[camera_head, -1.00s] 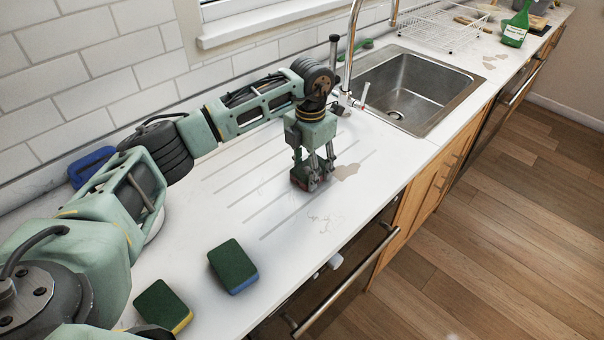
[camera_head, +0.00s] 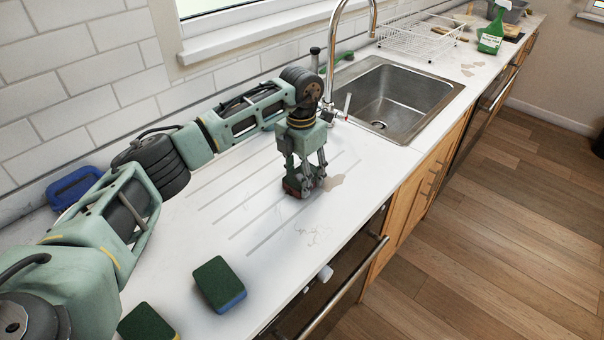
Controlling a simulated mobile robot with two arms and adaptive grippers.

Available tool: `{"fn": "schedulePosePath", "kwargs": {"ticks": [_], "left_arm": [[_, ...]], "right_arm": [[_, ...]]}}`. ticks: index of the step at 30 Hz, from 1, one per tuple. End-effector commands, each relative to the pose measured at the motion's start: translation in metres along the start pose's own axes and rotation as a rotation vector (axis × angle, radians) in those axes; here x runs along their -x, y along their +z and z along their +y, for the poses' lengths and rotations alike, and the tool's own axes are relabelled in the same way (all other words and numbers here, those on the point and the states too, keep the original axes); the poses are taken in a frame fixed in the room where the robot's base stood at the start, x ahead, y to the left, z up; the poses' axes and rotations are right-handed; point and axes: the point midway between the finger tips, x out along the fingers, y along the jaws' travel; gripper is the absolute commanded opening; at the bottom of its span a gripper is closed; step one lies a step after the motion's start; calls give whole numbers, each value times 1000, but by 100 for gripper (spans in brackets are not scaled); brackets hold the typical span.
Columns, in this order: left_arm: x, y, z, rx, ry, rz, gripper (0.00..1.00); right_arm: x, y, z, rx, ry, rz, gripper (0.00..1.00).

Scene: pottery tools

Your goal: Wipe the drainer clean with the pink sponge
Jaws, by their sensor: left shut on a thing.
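My left gripper (camera_head: 304,181) points down over the grooved drainer (camera_head: 225,212) and is shut on a small sponge (camera_head: 293,189). The sponge has a dark top and a reddish-pink side, and the fingers partly hide it. It is down at the drainer surface; I cannot tell how firmly it touches. A light brown stain (camera_head: 334,181) lies just right of the sponge. Faint thin marks (camera_head: 315,236) show on the white surface nearer the front edge. My right gripper is not in view.
A green sponge with a blue side (camera_head: 220,284) and another green sponge (camera_head: 146,323) lie at the front. A blue object (camera_head: 74,186) is by the wall. The sink (camera_head: 400,98), tap (camera_head: 331,60), wire rack (camera_head: 418,38) and green spray bottle (camera_head: 491,36) are beyond.

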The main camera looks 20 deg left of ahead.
Motion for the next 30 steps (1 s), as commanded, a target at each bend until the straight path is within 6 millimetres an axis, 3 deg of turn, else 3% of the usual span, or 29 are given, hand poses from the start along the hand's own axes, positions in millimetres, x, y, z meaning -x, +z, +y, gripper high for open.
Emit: {"fn": "schedulePosePath", "kwargs": {"ticks": [16,30], "left_arm": [[-2,-52,2,1,0,12,39],[-3,-56,1,1,0,11,39]], "right_arm": [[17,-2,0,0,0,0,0],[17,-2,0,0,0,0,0]]}}
